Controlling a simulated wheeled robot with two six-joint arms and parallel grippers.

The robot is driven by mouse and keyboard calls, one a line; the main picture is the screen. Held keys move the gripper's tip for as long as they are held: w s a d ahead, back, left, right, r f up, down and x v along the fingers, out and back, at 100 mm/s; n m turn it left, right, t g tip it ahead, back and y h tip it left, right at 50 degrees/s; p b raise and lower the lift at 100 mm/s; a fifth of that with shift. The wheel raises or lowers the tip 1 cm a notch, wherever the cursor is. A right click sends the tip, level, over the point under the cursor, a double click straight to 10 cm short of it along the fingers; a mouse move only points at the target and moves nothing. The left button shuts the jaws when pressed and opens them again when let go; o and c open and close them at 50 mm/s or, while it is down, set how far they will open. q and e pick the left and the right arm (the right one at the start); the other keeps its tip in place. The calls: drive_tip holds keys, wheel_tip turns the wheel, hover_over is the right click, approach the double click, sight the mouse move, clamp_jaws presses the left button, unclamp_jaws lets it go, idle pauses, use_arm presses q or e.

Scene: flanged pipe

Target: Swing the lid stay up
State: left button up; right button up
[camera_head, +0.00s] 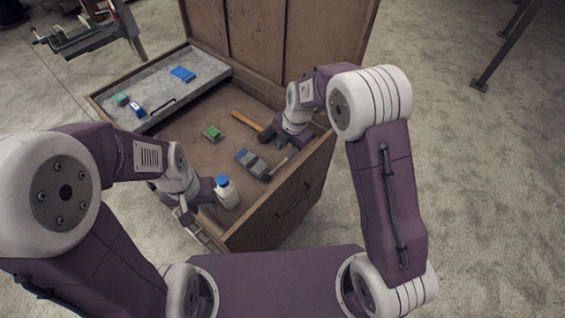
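The wooden chest (285,197) stands open, its lid (275,42) upright at the back. I cannot clearly make out the lid stay; a thin pale metal piece (195,234) lies along the chest's left front rim, but I cannot tell whether it is the stay or part of my gripper. My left gripper (195,212) points down at that left rim, beside a white bottle with a blue cap (227,192). My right gripper (274,138) is low over the chest's right side, near the orange handle (248,121). Finger openings are too small and partly hidden to judge.
A grey tray (195,90) at the chest's back left holds a blue item (183,74) and small boxes. A green block (212,132) and a grey-blue tool (252,163) lie on the chest floor. A vise (85,38) stands behind left. The floor at right is mostly clear.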

sight(282, 163)
drive_tip(key=f, duration=0.6)
drive_tip(key=w+a+f, duration=0.1)
drive_tip(key=f, duration=0.1)
drive_tip(key=shift+w+a+f, duration=0.1)
drive_tip(key=shift+f, duration=0.3)
clamp_jaws()
idle(0.9)
